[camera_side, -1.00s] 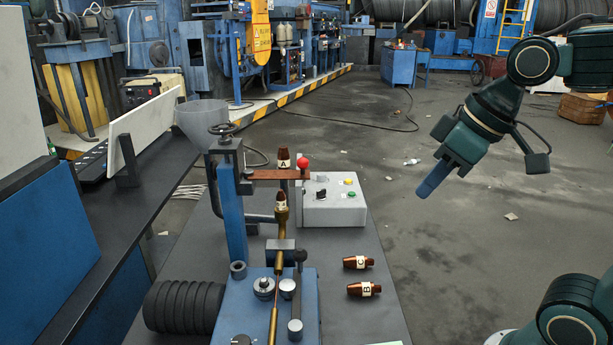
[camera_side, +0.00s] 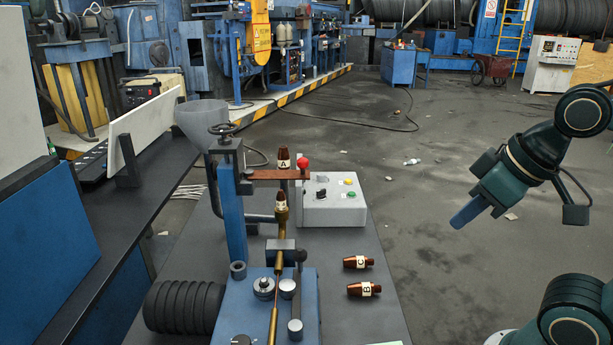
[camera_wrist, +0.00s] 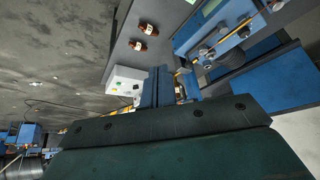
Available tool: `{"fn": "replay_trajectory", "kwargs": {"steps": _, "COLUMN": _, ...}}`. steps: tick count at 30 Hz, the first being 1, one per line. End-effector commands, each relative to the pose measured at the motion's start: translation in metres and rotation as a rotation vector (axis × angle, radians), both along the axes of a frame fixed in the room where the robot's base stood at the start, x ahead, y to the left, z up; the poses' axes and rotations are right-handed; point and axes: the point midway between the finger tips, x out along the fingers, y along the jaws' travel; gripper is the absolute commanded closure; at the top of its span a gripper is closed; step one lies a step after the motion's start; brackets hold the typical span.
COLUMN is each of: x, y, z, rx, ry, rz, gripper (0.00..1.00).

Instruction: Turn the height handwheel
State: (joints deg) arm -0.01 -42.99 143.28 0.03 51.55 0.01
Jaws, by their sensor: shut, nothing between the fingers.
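The height handwheel (camera_side: 222,129) is a small dark wheel on top of the blue post (camera_side: 232,205) at the left of the work table in the side view. My gripper (camera_side: 456,224) is shut and empty, with blue fingers pointing down and left. It hangs over open floor, well to the right of the table and far from the handwheel. In the wrist view my gripper's blue fingers (camera_wrist: 158,84) show close together. They cover part of the machine, and I cannot make out the handwheel there.
Copper tips marked A (camera_side: 283,158), B (camera_side: 363,289) and C (camera_side: 357,262) stand or lie around the machine. A grey funnel (camera_side: 202,122) is close to the handwheel. The floor between table and arm is clear.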

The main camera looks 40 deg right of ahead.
Motion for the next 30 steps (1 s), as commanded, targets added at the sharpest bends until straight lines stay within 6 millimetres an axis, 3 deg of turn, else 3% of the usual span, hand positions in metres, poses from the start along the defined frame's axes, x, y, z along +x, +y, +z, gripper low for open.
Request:
{"fn": "replay_trajectory", "kwargs": {"steps": 2, "x": 0.000, "y": 0.000, "z": 0.000, "rx": 0.000, "ry": 0.000, "rz": 0.000, "gripper": 0.96}}
{"fn": "replay_trajectory", "kwargs": {"steps": 8, "x": 0.006, "y": -0.001, "z": 0.003, "rx": 0.001, "ry": -0.006, "rz": -0.013, "gripper": 0.57}}
{"fn": "replay_trajectory", "kwargs": {"steps": 14, "x": 0.034, "y": -0.006, "z": 0.012, "rx": 0.004, "ry": -0.038, "rz": -0.075, "gripper": 0.18}}
{"fn": "replay_trajectory", "kwargs": {"steps": 30, "x": 0.180, "y": -0.015, "z": 0.041, "rx": -0.041, "ry": -0.259, "rz": -0.358, "gripper": 0.17}}
